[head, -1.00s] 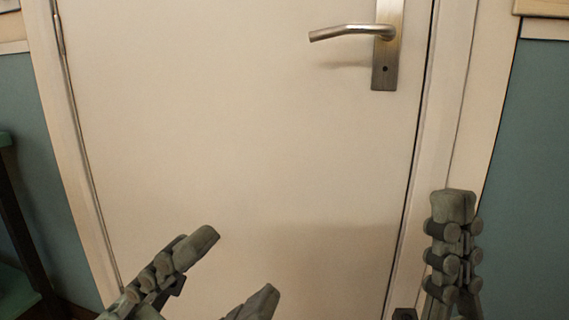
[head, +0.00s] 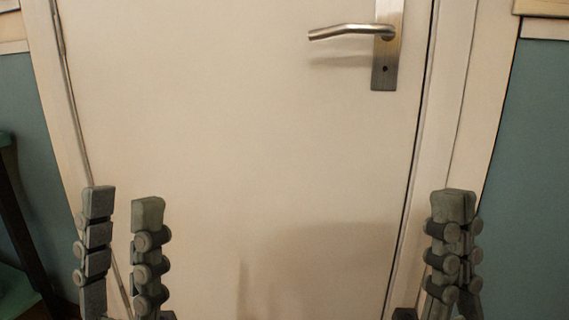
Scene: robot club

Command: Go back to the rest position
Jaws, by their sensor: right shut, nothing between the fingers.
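My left gripper (head: 122,205) is at the lower left of the head view, pointing up. Its two fingers stand apart with a clear gap between them, and nothing shows in the gap. My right gripper (head: 454,205) is at the lower right, also pointing up. Its fingers are pressed together with nothing between them. Both grippers appear in front of the door and its frame and hold nothing. My arms below the fingers are mostly out of view.
A closed cream door (head: 250,150) fills the middle, with a metal lever handle (head: 352,31) at the upper right. Teal wall (head: 535,190) shows at both sides. A dark-legged green piece of furniture (head: 15,290) stands at the left edge. No object shows between the grippers.

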